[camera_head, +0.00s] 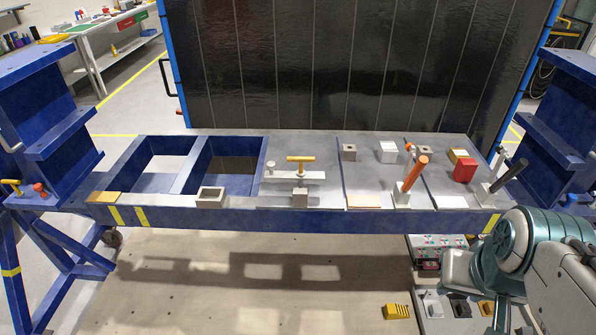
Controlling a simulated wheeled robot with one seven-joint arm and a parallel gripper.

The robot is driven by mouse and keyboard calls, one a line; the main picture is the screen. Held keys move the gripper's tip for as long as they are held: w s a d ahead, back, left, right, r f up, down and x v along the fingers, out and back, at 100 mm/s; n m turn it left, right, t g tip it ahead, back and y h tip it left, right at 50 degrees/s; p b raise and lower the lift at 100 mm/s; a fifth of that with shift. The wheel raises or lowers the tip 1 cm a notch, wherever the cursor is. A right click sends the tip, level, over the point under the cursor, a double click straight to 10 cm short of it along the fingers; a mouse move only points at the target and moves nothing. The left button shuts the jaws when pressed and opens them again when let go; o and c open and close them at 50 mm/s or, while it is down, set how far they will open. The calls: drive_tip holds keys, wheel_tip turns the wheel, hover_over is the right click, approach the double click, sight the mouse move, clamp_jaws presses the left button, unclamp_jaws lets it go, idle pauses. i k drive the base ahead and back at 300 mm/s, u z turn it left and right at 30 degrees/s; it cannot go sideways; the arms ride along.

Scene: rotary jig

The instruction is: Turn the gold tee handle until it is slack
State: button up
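The gold tee handle (300,159) stands near the middle of the blue jig table. Its crossbar lies roughly left to right on top of a short upright stem. The stem rises from a pale flat bar (312,175) on the grey plate. A small grey knob (270,166) sits at the bar's left end. Whether the handle is tight or slack cannot be seen. My arm shows at the bottom right, well away from the handle. My gripper's fingers are not in view.
A grey block (300,198) stands just in front of the handle. To the right are an orange-topped lever (413,174), a red block (464,169) and a black-handled lever (509,176). Two open bays lie left. A dark panel (350,65) stands behind.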

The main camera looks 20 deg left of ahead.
sight(300, 173)
drive_tip(key=k, duration=0.3)
drive_tip(key=u, duration=0.95)
drive_tip(key=i, duration=0.6)
